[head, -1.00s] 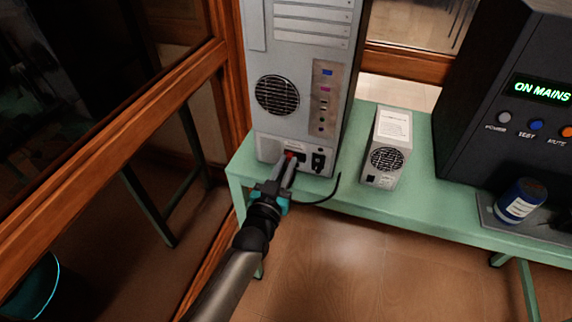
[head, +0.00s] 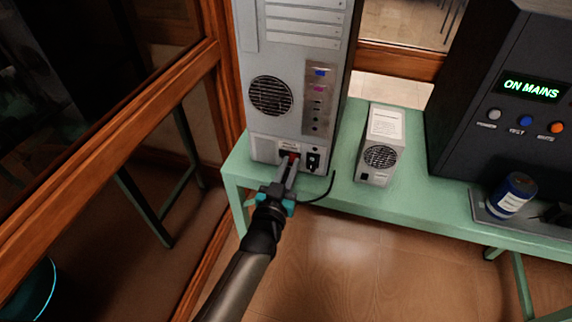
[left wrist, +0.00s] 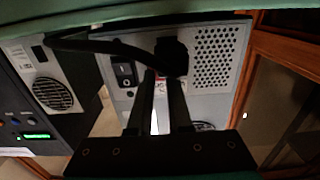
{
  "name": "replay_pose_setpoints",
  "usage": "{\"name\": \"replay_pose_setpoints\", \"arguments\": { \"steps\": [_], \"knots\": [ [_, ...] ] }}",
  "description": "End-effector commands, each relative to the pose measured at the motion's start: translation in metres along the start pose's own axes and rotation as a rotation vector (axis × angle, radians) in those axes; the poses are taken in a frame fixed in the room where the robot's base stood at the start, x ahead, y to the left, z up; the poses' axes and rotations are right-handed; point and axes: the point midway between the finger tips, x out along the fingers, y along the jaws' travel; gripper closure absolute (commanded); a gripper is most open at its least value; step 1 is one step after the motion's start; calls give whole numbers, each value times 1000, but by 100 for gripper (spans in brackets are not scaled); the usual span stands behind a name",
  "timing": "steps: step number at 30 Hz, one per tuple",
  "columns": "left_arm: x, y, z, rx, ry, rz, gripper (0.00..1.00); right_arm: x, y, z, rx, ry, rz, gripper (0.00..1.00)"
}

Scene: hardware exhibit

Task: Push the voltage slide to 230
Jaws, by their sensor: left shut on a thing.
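The grey computer tower (head: 262,125) stands on the green bench with its back panel facing me. The small red voltage slide (head: 293,158) is low on that panel, left of the black rocker switch and inlet. My left gripper (head: 288,168) is at the slide, its fingers close together and shut on it. In the left wrist view the two dark fingers (left wrist: 162,85) reach the panel, with a bit of red and white between them. The slide's setting and printed numbers are too small and covered to read. My right gripper is in neither view.
A black cable runs from the tower beside my gripper; its plug (left wrist: 172,55) shows close to my fingertips. A small grey power supply (head: 377,157) and a dark unit (head: 480,130) reading ON MAINS stand to the right on the bench (head: 345,195). A wooden-framed glass partition is at left.

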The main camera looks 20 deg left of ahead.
Motion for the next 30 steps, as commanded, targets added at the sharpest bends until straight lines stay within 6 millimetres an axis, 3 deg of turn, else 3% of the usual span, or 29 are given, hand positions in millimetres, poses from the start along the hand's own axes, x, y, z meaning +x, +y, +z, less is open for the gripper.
{"name": "replay_pose_setpoints", "arguments": {
  "steps": [9,20,30],
  "knots": [
    [0,4,1,-2,-3,7,52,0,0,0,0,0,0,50],
    [-8,2,0,-2,-2,5,52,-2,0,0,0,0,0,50],
    [-64,2,0,0,-5,6,52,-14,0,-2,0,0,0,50]
  ]
}}
